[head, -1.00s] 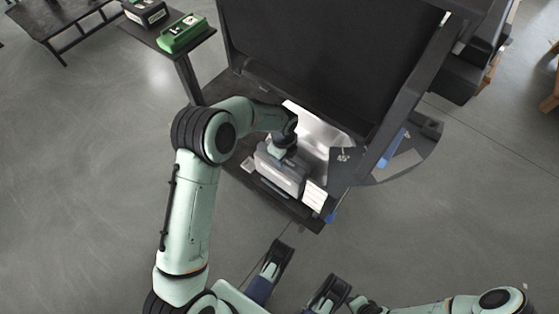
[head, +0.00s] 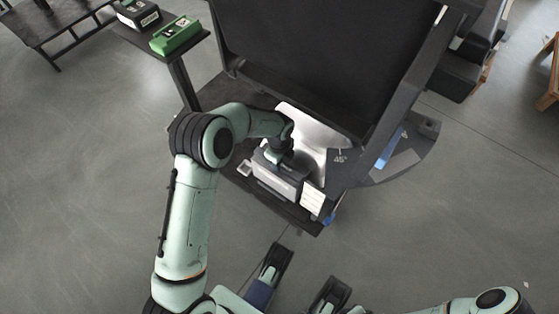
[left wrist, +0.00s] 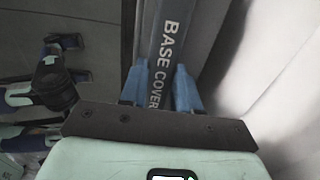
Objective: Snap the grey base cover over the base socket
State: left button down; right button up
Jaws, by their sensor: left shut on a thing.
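My left gripper (head: 278,158) reaches down into the dark bay at the foot of the lift column. In the left wrist view its blue fingers (left wrist: 160,82) are shut on a dark grey bar lettered "BASE COVER" (left wrist: 168,45). In the head view the cover (head: 292,166) shows as a dark grey piece under the gripper. A paler grey block face (head: 273,183) shows just in front of and below it, possibly the socket; I cannot tell whether they touch. The underside of the cover is hidden.
A large black panel (head: 295,50) rises behind the bay. A bright metal plate (head: 318,130) lies behind the cover. A white ribbed block (head: 312,199) stands to its right. A green box (head: 175,36) sits on a side shelf at upper left. Open floor lies left.

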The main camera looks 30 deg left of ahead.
pick_arm(q)
jog(key=shift+f, duration=0.55)
dwell(1.4)
jog(key=shift+c, duration=1.2)
grip_release()
jog(key=shift+r, duration=0.1)
jog(key=shift+r+p, duration=2.55)
jog(key=shift+r, duration=1.65)
jog(key=shift+s+f, duration=0.1)
